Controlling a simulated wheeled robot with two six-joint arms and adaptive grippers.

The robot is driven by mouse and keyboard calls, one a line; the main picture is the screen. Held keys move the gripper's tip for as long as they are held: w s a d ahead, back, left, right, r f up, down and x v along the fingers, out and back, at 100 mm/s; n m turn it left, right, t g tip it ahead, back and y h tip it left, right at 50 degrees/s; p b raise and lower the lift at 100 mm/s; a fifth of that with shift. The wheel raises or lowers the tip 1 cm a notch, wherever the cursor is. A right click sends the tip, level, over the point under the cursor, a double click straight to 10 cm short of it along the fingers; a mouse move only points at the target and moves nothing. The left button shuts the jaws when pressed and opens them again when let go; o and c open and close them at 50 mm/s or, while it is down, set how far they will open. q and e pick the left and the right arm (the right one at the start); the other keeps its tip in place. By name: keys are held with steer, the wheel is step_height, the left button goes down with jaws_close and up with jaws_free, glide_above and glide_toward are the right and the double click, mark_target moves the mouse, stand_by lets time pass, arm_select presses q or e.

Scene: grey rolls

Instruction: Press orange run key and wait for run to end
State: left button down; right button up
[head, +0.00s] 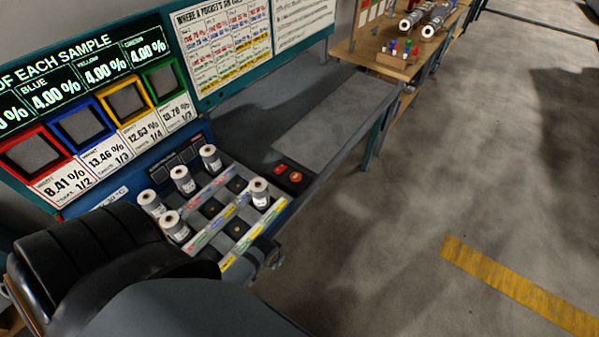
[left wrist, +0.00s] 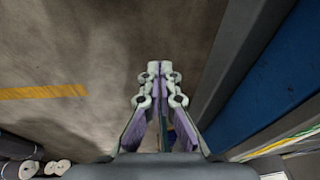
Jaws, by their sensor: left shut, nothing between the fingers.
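My left gripper (head: 272,257) is partly hidden behind my own arm in the head view. It is at the unit's right edge, nearer to me than the key and apart from it. In the left wrist view my left gripper (left wrist: 160,75) is shut and empty, over the floor beside a blue side panel (left wrist: 268,85). The key does not show in that view. My right gripper is not in view.
Several grey-white rolls (head: 210,157) stand in the unit's tray, left of the keys. A board (head: 85,95) with coloured windows and percentages rises behind. A wooden table (head: 350,50) with rolls and pegs stands farther back. The floor (head: 420,170) at right is clear.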

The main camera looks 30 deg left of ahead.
arm_select(q)
steer(key=w+d+r+n+t+p, duration=0.1)
steer(key=w+r+n+p, duration=0.2)
steer(key=r, duration=0.7)
steer(key=w+r+n+t+p, duration=0.15)
steer(key=w+r, duration=0.35)
steer(key=r, duration=0.5)
steer(key=w+a+n+t, duration=0.2)
steer(key=w+a+n, duration=0.3)
steer(key=w+n, duration=0.5)
steer(key=w+a+n+t, duration=0.2)
steer(key=w+a+n, duration=0.4)
steer(key=w+n, duration=0.4)
steer(key=shift+w+a+n+h, duration=0.15)
steer(key=shift+a+n+h, duration=0.2)
steer(key=shift+n, duration=1.2)
steer(key=shift+d+f, duration=0.15)
steer(key=b, duration=0.9)
glide_above(295, 178)
step_height(295, 178, down, 7)
steer(key=shift+r, duration=0.2)
steer(key=shift+w+f, duration=0.1)
steer(key=shift+f, duration=0.95)
